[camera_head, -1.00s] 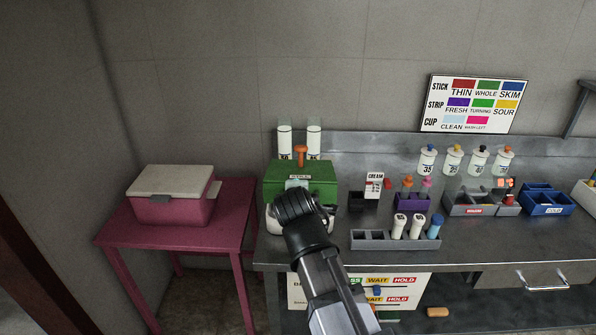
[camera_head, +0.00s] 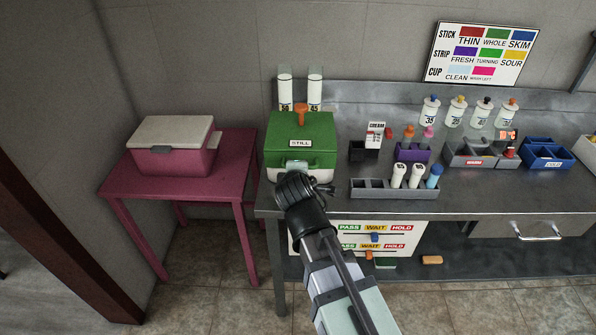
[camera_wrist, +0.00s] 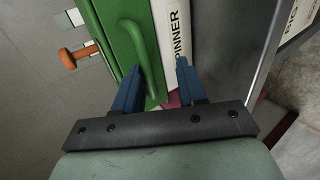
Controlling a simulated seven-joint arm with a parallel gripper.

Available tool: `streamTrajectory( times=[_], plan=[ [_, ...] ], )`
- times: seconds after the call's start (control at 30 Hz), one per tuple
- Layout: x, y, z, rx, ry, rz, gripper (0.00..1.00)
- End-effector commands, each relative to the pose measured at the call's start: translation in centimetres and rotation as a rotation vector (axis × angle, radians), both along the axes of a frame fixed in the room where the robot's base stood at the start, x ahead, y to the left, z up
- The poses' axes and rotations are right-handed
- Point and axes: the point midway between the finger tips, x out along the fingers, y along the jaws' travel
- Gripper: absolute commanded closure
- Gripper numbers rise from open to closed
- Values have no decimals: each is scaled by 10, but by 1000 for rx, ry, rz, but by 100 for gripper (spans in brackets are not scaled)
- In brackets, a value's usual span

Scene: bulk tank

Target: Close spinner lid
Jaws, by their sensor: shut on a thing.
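The spinner (camera_head: 318,174) is a box with a pale body and a green lid (camera_head: 312,126) marked STILL, at the bench's left end. The lid lies over the body; whether it is fully down I cannot tell, as my arm hides part of the front. In the wrist view the body (camera_wrist: 176,28) reads SPINNER, and the lid's green handle (camera_wrist: 136,45) runs between my blue fingers. My gripper (camera_wrist: 158,70) is shut on this handle. In the head view my gripper (camera_head: 296,168) is at the front of the spinner.
An orange knob (camera_head: 301,115) and two white tubes (camera_head: 285,90) stand at the spinner's back. A grey rack (camera_head: 372,188) with vials is at its right. A pink table (camera_head: 118,187) with a pink box (camera_head: 165,160) is at left, across a gap.

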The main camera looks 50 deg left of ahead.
Motion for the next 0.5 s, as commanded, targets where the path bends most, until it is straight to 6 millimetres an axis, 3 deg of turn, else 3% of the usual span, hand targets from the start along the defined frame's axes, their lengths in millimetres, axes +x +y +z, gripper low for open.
streamTrajectory(
  times=[0.03, 0.17, 0.2, 0.5],
  plan=[
    [-5, -7, -13, -31, 30, -9, 100],
    [-5, -8, -13, -31, 30, -9, 100],
    [-5, -8, -13, -31, 30, -9, 60],
    [-4, -7, -12, -29, 29, -11, 62]
  ],
)
